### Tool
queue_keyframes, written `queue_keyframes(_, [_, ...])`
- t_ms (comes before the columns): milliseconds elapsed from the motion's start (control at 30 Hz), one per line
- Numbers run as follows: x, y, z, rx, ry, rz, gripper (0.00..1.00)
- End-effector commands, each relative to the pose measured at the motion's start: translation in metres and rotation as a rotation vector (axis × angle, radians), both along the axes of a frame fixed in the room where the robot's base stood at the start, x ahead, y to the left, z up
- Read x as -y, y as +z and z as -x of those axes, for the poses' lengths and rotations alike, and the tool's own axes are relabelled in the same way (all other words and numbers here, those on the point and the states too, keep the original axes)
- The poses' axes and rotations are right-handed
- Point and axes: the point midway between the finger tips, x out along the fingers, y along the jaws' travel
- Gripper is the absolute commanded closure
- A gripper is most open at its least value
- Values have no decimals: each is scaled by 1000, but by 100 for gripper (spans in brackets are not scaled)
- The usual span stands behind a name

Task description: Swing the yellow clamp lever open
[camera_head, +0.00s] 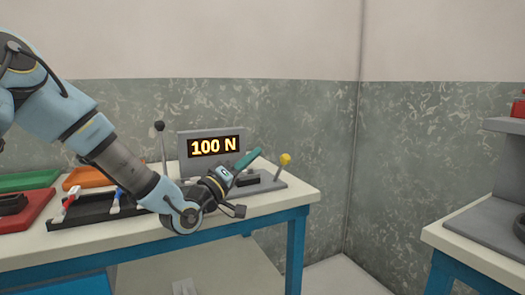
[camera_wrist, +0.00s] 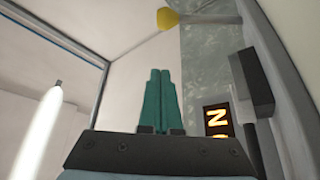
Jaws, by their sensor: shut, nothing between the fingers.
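The clamp lever's yellow knob (camera_head: 285,159) tops a short grey stem at the right end of a grey base (camera_head: 268,187) on the table. The lever leans slightly right. In the wrist view a yellow knob (camera_wrist: 167,18) shows at the top, beyond the fingertips. My gripper (camera_head: 257,153) has teal fingers and is left of the knob, a little above the base, with a visible gap to it. In the wrist view the fingers of my gripper (camera_wrist: 160,72) are pressed together with nothing between them.
A display (camera_head: 213,146) reading "100 N" stands behind my wrist. A dark block (camera_head: 247,181) sits on the base. A black-knobbed post (camera_head: 159,127) stands left. Green (camera_head: 28,181), orange (camera_head: 88,177), red (camera_head: 25,215) and black (camera_head: 85,217) trays fill the table's left. Another table (camera_head: 475,235) stands right.

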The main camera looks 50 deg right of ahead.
Motion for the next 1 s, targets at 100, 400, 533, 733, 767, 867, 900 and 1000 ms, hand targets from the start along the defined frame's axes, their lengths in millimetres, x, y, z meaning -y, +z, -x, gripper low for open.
queue_keyframes(100, [-19, -8, 0, -1, 1, -2, 100])
queue_keyframes(400, [-38, -15, 1, 0, -1, 1, 100])
queue_keyframes(533, [-38, -14, 1, 0, -1, 1, 100])
queue_keyframes(733, [-38, -15, 1, 0, -1, 1, 100])
queue_keyframes(767, [-38, -14, 1, 0, -1, 1, 100])
queue_keyframes(867, [-38, -15, 1, 0, -1, 1, 100])
queue_keyframes(900, [-38, -14, 1, 0, -1, 1, 100])
queue_keyframes(1000, [-38, -11, 1, 0, -1, 1, 100])
